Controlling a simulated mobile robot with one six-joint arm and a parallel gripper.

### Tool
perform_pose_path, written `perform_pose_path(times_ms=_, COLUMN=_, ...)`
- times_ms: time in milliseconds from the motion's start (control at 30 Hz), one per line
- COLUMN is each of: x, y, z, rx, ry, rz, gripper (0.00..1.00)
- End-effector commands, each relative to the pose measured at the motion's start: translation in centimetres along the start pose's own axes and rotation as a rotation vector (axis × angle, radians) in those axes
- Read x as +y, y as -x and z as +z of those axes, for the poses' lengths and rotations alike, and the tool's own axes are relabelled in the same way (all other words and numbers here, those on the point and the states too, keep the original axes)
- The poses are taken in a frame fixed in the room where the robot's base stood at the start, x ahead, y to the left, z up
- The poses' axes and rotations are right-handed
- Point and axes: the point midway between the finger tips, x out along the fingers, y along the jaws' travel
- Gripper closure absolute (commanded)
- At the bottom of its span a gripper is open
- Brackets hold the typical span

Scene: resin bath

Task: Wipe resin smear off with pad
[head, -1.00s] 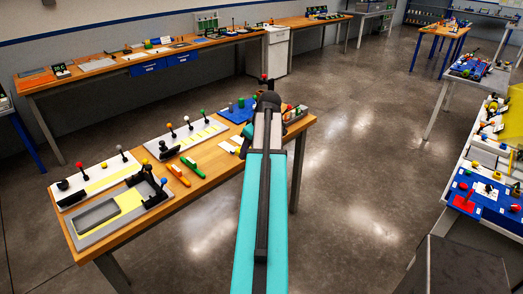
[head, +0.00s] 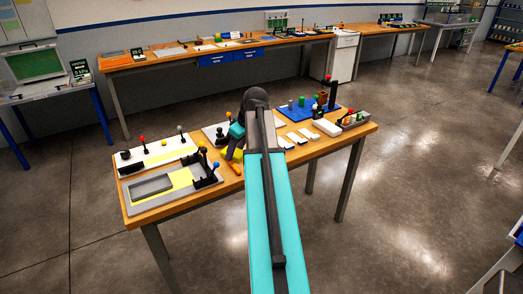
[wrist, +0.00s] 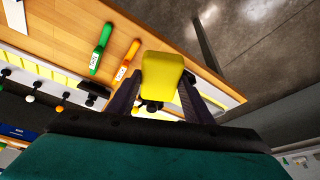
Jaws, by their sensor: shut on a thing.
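A yellow pad (wrist: 163,75) is between the fingers of my gripper (wrist: 160,98) in the wrist view. My gripper is shut on it. In the head view my gripper (head: 235,143) is over the middle of the wooden bench (head: 215,192), with a bit of the yellow pad (head: 236,155) showing below it. A grey tray fixture (head: 150,189) with a yellow strip is on the bench to the left of the gripper. I cannot make out a resin smear on any surface. My arm hides part of the bench.
Green (wrist: 100,48) and orange (wrist: 127,60) pen-like tools lie on the bench in the wrist view. A white board (head: 152,155) with coloured-knob levers sits at the back left, and a blue board (head: 305,108) at the right. Open floor surrounds the bench.

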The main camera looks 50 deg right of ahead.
Motion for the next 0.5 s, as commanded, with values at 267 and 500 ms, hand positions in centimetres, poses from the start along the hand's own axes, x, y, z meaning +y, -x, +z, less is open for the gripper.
perform_pose_path(times_ms=267, x=-7.4, y=-2.5, z=-5.2, rx=0.0, ry=0.097, rz=-0.04, gripper=0.72)
perform_pose_path(times_ms=500, x=-13.9, y=-4.0, z=-8.6, rx=-0.001, ry=0.164, rz=-0.067, gripper=0.72)
